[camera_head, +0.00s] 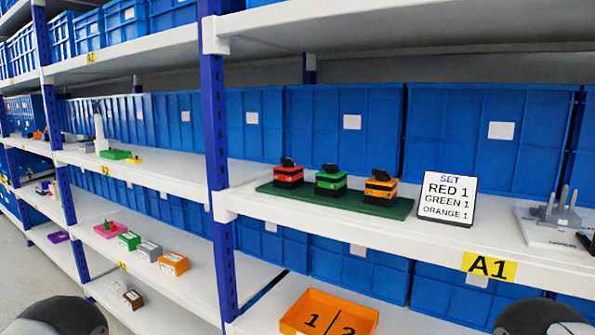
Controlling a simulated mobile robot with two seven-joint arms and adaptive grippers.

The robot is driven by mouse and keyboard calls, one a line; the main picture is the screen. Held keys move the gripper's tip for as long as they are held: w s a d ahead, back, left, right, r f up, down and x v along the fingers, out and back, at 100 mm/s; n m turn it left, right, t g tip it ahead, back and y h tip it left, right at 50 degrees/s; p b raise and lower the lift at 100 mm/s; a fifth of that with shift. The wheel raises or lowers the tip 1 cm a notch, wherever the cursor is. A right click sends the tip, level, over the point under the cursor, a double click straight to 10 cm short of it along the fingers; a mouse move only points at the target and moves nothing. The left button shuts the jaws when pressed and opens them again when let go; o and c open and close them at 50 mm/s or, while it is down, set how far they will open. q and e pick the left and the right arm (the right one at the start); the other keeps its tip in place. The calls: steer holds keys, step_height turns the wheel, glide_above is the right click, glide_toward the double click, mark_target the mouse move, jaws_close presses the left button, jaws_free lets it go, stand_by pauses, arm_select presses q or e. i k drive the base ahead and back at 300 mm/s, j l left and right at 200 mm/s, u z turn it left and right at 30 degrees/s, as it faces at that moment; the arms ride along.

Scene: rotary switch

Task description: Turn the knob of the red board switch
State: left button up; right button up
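The red switch (288,176) is a small red and black box with a black knob on top. It stands at the left end of a dark green board (264,188) on the middle shelf. A green switch (331,181) and an orange switch (380,188) stand to its right on the same board, each with a black knob. A white sign (447,199) right of the board reads SET, RED 1, GREEN 1, ORANGE 1. The knob markings are too small to read. Neither gripper shows; only dark rounded parts of my arms appear at the bottom edge.
A blue shelf post (217,150) stands left of the board. Blue bins (343,130) line the back, and a white shelf (400,35) hangs above. A grey device (555,212) sits at the right. An orange tray (305,298) is on the shelf below. The shelf front is clear.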

mark_target(288, 162)
steer(key=i+j+z, duration=0.35)
steer(key=j, duration=0.25)
steer(key=i+j+z, duration=0.35)
steer(key=j, duration=0.4)
steer(key=i, duration=0.05)
